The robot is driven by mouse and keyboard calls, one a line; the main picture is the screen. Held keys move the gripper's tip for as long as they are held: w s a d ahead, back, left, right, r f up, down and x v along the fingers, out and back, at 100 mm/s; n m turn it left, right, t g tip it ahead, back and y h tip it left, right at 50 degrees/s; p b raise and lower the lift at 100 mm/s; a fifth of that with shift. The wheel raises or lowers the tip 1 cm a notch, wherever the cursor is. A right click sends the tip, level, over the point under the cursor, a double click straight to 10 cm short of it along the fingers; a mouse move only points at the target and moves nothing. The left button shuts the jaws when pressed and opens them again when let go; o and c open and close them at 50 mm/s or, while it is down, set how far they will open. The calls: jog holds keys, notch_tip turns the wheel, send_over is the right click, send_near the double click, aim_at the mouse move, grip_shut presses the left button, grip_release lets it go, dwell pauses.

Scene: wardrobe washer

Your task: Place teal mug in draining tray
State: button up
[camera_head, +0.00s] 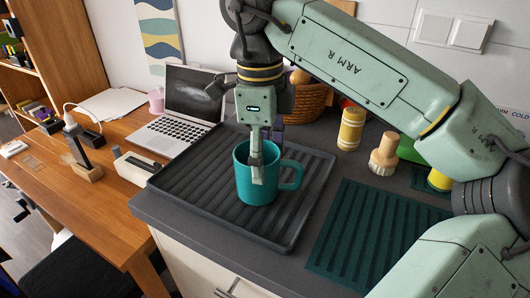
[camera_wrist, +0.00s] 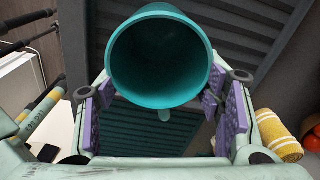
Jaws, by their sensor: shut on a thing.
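The teal mug (camera_head: 247,187) is upright over the front middle of the dark grey ribbed draining tray (camera_head: 188,172), with its handle to the right. I cannot tell whether its base touches the tray. My gripper (camera_head: 257,170) points down and is shut on the mug, with one finger showing in front of its near wall. In the wrist view the mug (camera_wrist: 160,95) shows its open mouth towards the camera, between the purple finger pads of my gripper (camera_wrist: 158,108). The mug looks empty. Part of the tray behind the mug and gripper is hidden.
A teal ribbed mat (camera_head: 365,240) lies right of the tray. A laptop (camera_head: 180,125) is on the wooden desk at left. The tray's left and right parts are clear.

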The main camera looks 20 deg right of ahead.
jog(key=shift+f, duration=0.25)
jog(key=o, duration=1.9)
jog(key=shift+o, duration=0.3)
jog(key=o, duration=0.3)
jog(key=r+p, duration=0.2)
jog(key=r, duration=0.2)
jog(key=r+p, duration=0.3)
jog(key=r, duration=0.1)
jog(key=r+p, duration=0.3)
jog(key=r, duration=0.1)
jog(key=shift+w+a, duration=0.15)
jog(key=shift+a, duration=0.1)
